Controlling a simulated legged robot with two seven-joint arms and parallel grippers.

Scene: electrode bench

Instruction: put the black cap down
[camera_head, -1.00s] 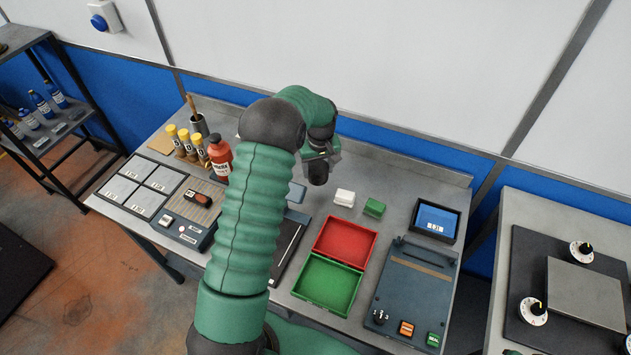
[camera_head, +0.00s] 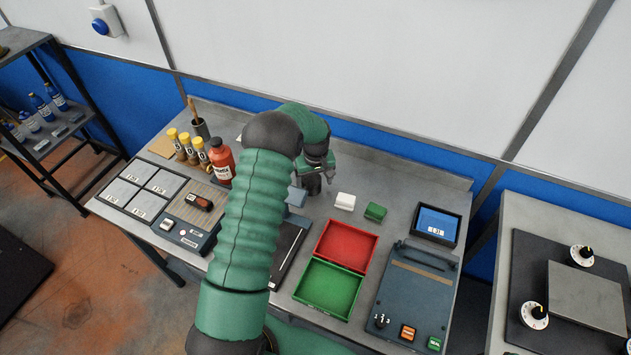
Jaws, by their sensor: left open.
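My left gripper (camera_head: 318,172) is over the back middle of the bench, pointing down, with its jaws open. A small dark shape (camera_head: 313,186) shows just under its fingers, low by the bench top. It looks like the black cap, but the arm and fingers partly cover it. I cannot tell whether it touches the fingers. My right gripper is not in view.
In front are a red tray (camera_head: 371,250) and a green tray (camera_head: 352,304). A red bottle (camera_head: 221,163) stands to the left. Bare bench shows behind the blocks.

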